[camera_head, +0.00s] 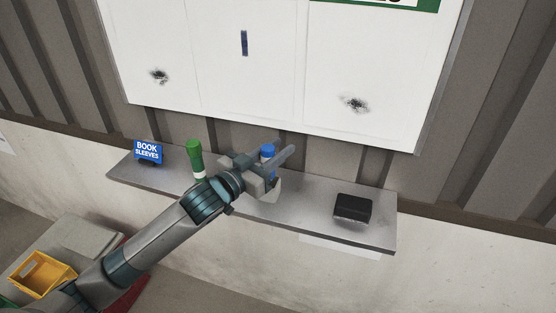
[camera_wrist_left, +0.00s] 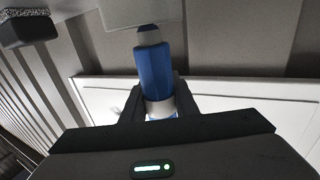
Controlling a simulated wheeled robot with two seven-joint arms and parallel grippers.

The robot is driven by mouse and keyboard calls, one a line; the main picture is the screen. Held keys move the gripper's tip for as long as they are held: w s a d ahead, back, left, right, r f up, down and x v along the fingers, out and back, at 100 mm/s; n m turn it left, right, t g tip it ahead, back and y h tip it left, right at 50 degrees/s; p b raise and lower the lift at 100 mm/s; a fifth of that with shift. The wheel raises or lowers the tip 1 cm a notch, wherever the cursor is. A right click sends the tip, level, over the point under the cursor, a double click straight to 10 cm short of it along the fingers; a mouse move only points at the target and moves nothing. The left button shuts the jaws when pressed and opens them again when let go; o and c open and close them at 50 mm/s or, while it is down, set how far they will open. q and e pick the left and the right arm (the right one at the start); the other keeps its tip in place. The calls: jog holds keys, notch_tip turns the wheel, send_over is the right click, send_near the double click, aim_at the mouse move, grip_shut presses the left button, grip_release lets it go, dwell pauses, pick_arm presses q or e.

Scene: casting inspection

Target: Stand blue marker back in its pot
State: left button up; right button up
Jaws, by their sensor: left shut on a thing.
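The blue marker (camera_head: 268,150) is upright above the grey shelf in the head view, its blue top showing over my left gripper (camera_head: 266,168). In the left wrist view the gripper (camera_wrist_left: 158,103) is shut on the marker's pale band, and its blue body (camera_wrist_left: 154,68) points towards a pale pot (camera_wrist_left: 140,13) at the top edge. The marker's dark end overlaps the pot's rim there; I cannot tell whether it is inside. In the head view a pale part of the pot (camera_head: 272,191) shows just below the gripper, mostly hidden by it. My right gripper is not in view.
On the shelf (camera_head: 310,205) stand a green marker (camera_head: 194,155) left of my gripper, a blue "BOOK SLEEVES" sign (camera_head: 148,151) and a black block (camera_head: 353,208) at the right. A marked whiteboard (camera_head: 270,80) hangs behind. A yellow bin (camera_head: 42,274) is at lower left.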

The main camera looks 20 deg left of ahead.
pick_arm(q)
jog(key=shift+f, duration=0.1)
notch_tip(320, 180, down, 3)
jog(key=shift+f+p, duration=0.1)
jog(key=shift+p, duration=1.1)
jog(key=shift+f, duration=0.1)
jog(key=shift+f, duration=0.2)
jog(key=o, duration=1.1)
